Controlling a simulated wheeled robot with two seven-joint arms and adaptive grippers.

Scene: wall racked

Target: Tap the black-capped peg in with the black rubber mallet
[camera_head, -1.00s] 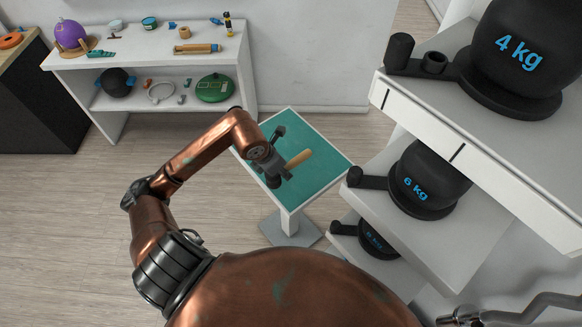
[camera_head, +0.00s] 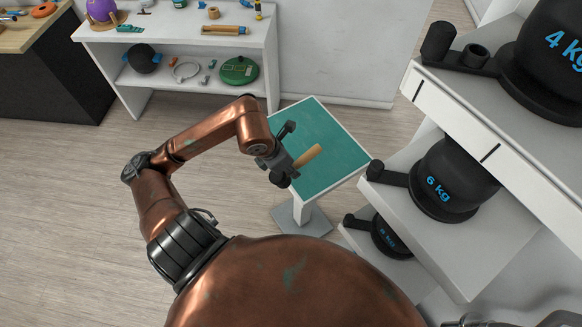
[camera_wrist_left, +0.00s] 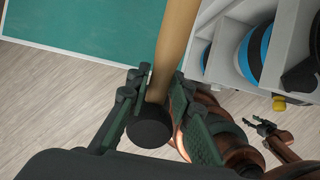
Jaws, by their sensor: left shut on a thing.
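My left gripper (camera_head: 283,163) is shut around a tan wooden handle, which I take for the black rubber mallet (camera_head: 310,155). In the left wrist view the handle (camera_wrist_left: 176,42) runs from the top edge down between the fingers to a round black end (camera_wrist_left: 149,128). In the head view the gripper is over the near left edge of a green-topped table (camera_head: 340,150), with the handle pointing up and right above it. I cannot make out the black-capped peg for sure. My right gripper (camera_wrist_left: 256,121) is small at the right of the left wrist view; its jaw state is unclear.
The green tabletop looks bare. A white rack (camera_head: 455,245) with black weights, including the 6 kg one (camera_head: 445,185), stands close on the right. A white shelf unit (camera_head: 180,45) with several small things stands at the back left. Open floor lies left of the table.

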